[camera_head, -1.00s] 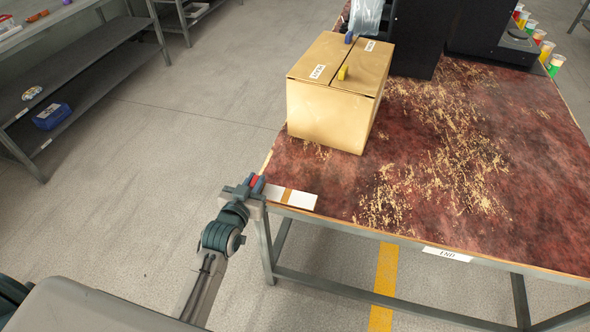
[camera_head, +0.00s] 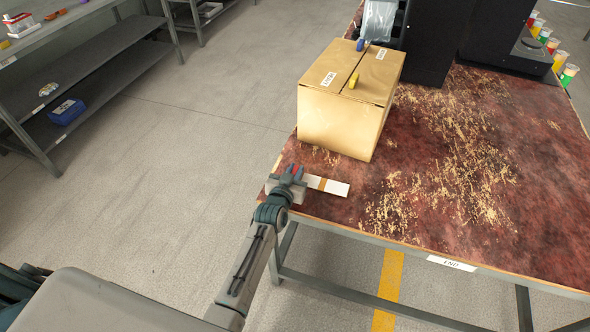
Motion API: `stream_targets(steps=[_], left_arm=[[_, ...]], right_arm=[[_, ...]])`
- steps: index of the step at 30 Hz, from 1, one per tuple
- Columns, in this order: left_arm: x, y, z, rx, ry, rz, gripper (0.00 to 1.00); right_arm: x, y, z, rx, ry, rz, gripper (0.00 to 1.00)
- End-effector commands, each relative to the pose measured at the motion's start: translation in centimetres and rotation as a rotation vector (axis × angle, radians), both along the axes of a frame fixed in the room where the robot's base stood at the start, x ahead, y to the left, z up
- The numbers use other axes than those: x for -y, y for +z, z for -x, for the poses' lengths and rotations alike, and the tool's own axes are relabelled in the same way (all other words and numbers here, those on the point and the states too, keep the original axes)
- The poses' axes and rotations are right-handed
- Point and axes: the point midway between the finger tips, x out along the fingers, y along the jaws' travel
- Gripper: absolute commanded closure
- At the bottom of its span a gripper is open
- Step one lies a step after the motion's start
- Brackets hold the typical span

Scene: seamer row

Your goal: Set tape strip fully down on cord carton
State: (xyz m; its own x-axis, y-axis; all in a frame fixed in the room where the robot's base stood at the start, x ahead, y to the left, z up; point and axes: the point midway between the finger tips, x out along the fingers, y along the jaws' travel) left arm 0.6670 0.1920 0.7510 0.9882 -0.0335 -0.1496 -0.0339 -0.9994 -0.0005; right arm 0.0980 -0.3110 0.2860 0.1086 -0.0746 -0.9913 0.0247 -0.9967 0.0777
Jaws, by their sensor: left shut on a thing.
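The cord carton (camera_head: 335,124) is a closed tan box on the far-left part of the worktable, with white labels and blue and yellow pieces on top. The tape strip (camera_head: 337,187) is a flat white strip with an orange-brown band. My left gripper (camera_head: 292,174) is shut on the strip's left end. The strip sticks out to the right, over the table's near-left corner, in front of the carton and apart from it. Whether it touches the tabletop I cannot tell. A small red bit shows between the fingers. My right gripper is not in view.
The worktable (camera_head: 490,190) has a worn red-brown top, bare to the right of the carton. A black machine (camera_head: 430,45) and a clear bag (camera_head: 379,20) stand behind the carton. Colored cups (camera_head: 568,74) line the far-right edge. A grey shelf (camera_head: 95,60) stands at the left.

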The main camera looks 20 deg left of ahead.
Motion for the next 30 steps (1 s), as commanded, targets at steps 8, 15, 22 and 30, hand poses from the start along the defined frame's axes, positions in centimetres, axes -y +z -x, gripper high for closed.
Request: stream_targets(steps=[8, 15, 22, 30], left_arm=[[0.0, -0.4, 0.0, 0.0, 0.0, 0.001, 1.0], [0.0, -0.4, 0.0, 0.0, 0.0, 0.001, 0.62], [0.0, -0.4, 0.0, 0.0, 0.0, 0.001, 0.62], [0.0, -0.3, 2.9, 0.0, 0.0, 0.003, 0.62]], right_arm=[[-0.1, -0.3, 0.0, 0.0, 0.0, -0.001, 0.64], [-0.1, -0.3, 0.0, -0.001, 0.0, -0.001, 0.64], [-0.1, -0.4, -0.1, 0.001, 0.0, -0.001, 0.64], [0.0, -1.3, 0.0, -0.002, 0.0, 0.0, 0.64]])
